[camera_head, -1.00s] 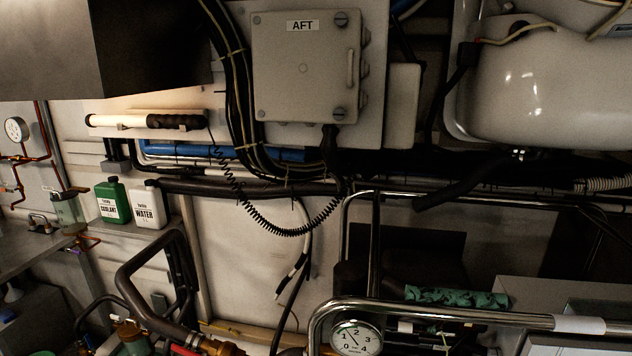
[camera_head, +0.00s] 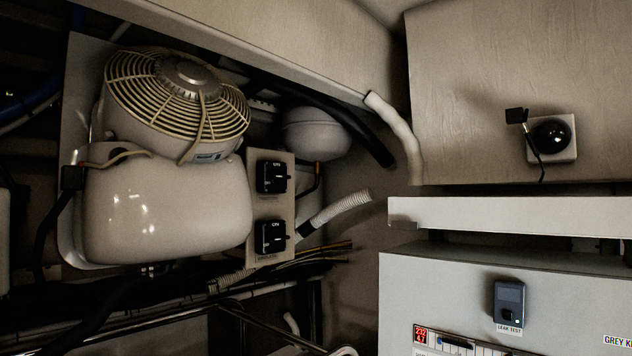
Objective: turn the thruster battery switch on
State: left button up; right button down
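Two black square switches sit on a pale upright panel (camera_head: 284,206) in the middle left of the head view. The upper switch (camera_head: 271,177) and the lower switch (camera_head: 271,237) each have a small pale mark on the face. Their lettering is too small to read, so I cannot tell if either is the thruster battery switch. Neither of my grippers is in view.
A white tank (camera_head: 165,210) with a fan guard (camera_head: 178,88) stands left of the panel. A ribbed pale hose (camera_head: 335,212) passes at its right. A grey cabinet (camera_head: 450,290) carries a "LEAK TEST" unit (camera_head: 508,304). A black dome (camera_head: 550,136) is on the wall above.

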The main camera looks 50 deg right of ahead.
aim_at(278, 176)
jog(key=z, duration=1.45)
jog(key=i+j+z, duration=0.1)
jog(key=z, duration=0.3)
